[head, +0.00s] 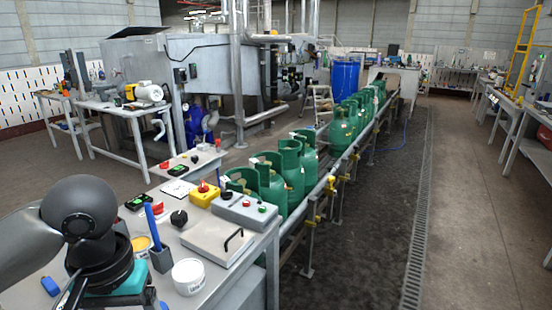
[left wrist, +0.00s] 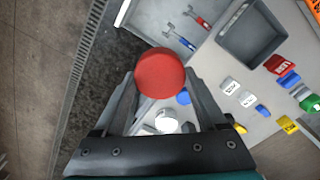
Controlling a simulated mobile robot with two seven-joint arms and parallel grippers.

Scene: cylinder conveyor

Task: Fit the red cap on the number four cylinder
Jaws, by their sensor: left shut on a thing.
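My left gripper (left wrist: 161,85) is shut on a round red cap (left wrist: 159,72) in the left wrist view, with one finger on each side of it. In the head view my left arm comes in at the lower left over the grey table, and its fingers are out of frame there. Several green cylinders (head: 271,182) stand upright in a row on the conveyor, right of the table. No number is readable on them, so I cannot tell which is number four. The cap is apart from the cylinders. My right gripper is not in view.
The grey table (head: 215,236) holds a yellow button box (head: 204,196), a grey control box (head: 245,210) and a white tub (head: 188,276). The left wrist view shows a grey bin (left wrist: 258,42) and several small coloured pieces. The floor right of the conveyor (head: 341,172) is clear.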

